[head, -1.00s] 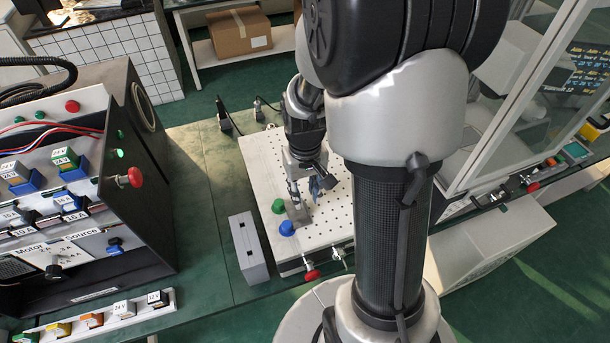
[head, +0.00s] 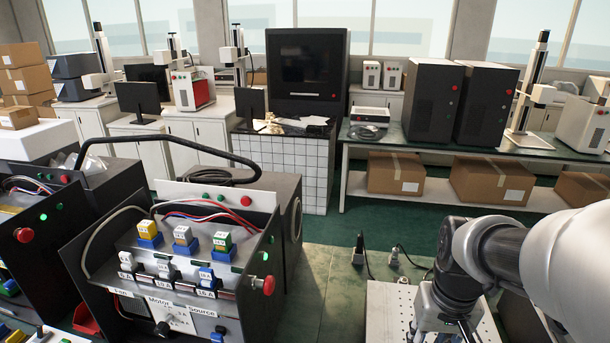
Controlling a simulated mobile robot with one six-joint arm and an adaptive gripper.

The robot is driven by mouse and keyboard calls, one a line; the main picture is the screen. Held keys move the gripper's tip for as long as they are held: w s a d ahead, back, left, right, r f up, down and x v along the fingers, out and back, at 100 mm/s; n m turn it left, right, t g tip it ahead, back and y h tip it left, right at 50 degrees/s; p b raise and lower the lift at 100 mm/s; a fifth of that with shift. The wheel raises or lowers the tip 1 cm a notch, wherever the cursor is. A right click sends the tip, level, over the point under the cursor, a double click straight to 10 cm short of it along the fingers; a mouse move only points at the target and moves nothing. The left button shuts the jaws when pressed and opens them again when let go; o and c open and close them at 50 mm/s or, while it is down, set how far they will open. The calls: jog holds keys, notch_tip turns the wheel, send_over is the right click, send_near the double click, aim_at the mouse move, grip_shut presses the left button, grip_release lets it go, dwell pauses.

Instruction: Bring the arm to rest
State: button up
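My arm (head: 490,255) reaches in from the right edge of the head view. Its wrist end points down over a white perforated plate (head: 388,312) at the bottom right. My gripper's fingers are mostly cut off by the bottom edge, so I cannot tell whether they are open or shut, or whether anything is between them.
A black control cabinet (head: 262,310) with a sloped panel and red buttons stands left of the plate. Cardboard boxes (head: 396,173) sit on a low shelf at the back. Black towers (head: 432,100) stand on the bench above. Green floor (head: 325,235) is open between.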

jog(key=s+a+r+n+t, duration=0.2)
jog(key=s+a+r+t, duration=0.1)
jog(key=s+a+r, duration=0.4)
jog(key=shift+s+a+r+t, duration=0.15)
jog(key=shift+s+a+t, duration=0.25)
jog(key=shift+s+a, duration=1.15)
jog(key=shift+s+d, duration=0.55)
